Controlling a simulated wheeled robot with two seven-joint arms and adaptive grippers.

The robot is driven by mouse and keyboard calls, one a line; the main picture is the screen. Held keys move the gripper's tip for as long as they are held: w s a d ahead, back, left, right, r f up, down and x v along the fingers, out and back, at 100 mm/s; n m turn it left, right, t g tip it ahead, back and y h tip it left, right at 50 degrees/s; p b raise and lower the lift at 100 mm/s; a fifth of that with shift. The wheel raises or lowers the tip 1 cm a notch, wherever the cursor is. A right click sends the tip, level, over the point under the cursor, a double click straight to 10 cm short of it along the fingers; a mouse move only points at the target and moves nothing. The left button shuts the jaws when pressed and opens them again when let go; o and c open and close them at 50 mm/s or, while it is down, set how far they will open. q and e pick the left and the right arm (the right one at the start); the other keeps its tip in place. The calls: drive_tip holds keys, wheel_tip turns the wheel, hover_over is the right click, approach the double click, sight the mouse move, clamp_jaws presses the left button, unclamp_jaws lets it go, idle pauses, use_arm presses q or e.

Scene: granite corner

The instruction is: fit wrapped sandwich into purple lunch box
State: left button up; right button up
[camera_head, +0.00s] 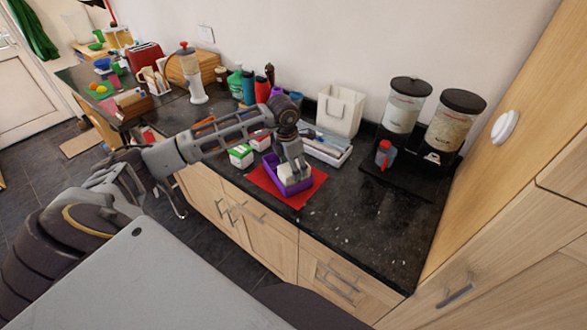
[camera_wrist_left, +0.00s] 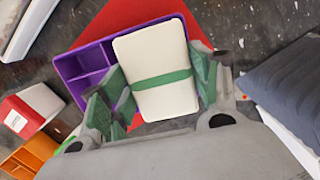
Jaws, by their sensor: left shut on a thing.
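The wrapped sandwich is a cream-white rounded block with a green band (camera_wrist_left: 158,50); in the head view its pale side (camera_head: 296,177) shows below my left gripper. My left gripper (camera_head: 293,166) points down and is shut on the sandwich, with one green-padded finger on each side in the left wrist view (camera_wrist_left: 158,92). The purple lunch box (camera_head: 289,187) lies under it on a red mat. In the left wrist view the box (camera_wrist_left: 70,68) shows small empty compartments at left; the sandwich covers its larger right part. How deep the sandwich sits is hidden. My right gripper is not in view.
The red mat (camera_head: 308,193) lies on the dark granite counter. A green-and-white carton (camera_head: 241,156) stands left of the box, a white tray (camera_head: 327,150) and white bin (camera_head: 340,110) behind. Dispensers (camera_head: 452,125) stand at right. The counter front right of the mat is clear.

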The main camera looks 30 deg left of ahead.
use_arm(q)
drive_tip(key=shift+f, duration=0.75)
drive_tip(key=shift+f, duration=0.1)
drive_tip(key=o, duration=1.1)
drive_tip(key=shift+o, duration=0.2)
drive_tip(key=shift+r, duration=0.25)
drive_tip(key=r, duration=0.3)
drive_tip(key=s+r+b, duration=0.1)
drive_tip(key=r, duration=0.3)
drive_tip(key=r+b, duration=0.1)
drive_tip(key=r, duration=0.2)
drive_tip(key=shift+s+a+r, duration=0.25)
drive_tip(key=shift+a+r, duration=0.05)
drive_tip(key=shift+a, duration=0.05)
drive_tip(key=shift+r, duration=0.5)
